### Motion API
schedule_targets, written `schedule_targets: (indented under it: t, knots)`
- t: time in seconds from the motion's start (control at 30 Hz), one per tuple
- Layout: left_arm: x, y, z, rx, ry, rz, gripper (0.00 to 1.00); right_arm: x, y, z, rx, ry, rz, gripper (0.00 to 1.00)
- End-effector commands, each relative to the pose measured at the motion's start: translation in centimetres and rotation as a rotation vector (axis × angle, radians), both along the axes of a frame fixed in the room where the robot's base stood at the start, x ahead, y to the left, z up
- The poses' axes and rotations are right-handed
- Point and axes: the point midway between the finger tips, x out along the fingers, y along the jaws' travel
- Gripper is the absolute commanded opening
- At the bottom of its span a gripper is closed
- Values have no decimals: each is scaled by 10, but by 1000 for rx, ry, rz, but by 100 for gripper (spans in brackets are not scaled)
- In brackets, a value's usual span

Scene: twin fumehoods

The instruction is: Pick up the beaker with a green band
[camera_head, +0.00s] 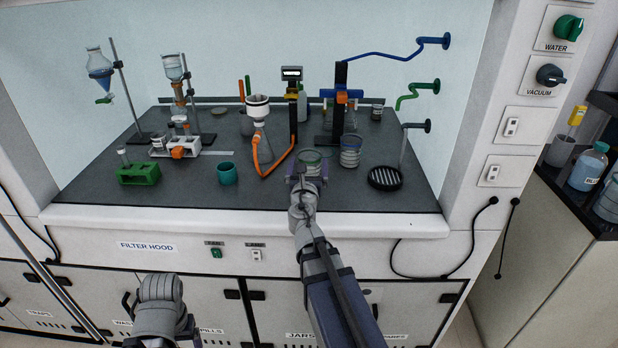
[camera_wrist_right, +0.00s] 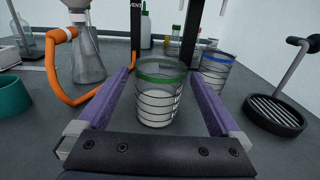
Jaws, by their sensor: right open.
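The beaker with a green band (camera_wrist_right: 159,100) is clear glass with dark rings and stands upright on the hood's dark worktop; in the head view the beaker (camera_head: 311,158) is partly behind my gripper. My right gripper (camera_head: 307,178) is open. In the right wrist view its purple fingers (camera_wrist_right: 160,105) lie to the left and right of the beaker, with a gap on each side. My left arm shows low in the head view, in front of the cabinets, but its fingers cannot be made out.
A beaker with a blue band (camera_wrist_right: 216,74) stands just behind and right of the green-banded one. A flask with an orange hose (camera_wrist_right: 88,60) is to the left. A round black grate (camera_wrist_right: 274,115) lies right, and a teal cup (camera_head: 227,174) stands left.

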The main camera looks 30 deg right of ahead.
Motion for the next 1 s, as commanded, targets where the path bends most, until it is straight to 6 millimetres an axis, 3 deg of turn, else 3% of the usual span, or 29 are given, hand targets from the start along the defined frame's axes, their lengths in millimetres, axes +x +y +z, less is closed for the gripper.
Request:
schedule_targets:
  t: [0.03, 0.33, 0.4, 0.67, 1.0]
  knots:
    - [0, 0, -15, 0, 0, 0, 81, 0, 0, -16, 0, 0, 0, 100]
    - [0, 0, -52, 0, 0, 0, 81, 0, 0, -52, 1, -1, 0, 100]
    - [0, 0, -44, 0, 0, 0, 81, 10, -6, -44, 1, -1, -1, 100]
    - [0, 0, -44, 0, 0, 0, 81, 15, -10, -44, 1, -1, -1, 100]
    - [0, 0, -44, 0, 0, 0, 81, 57, -37, -44, 1, -1, -2, 100]
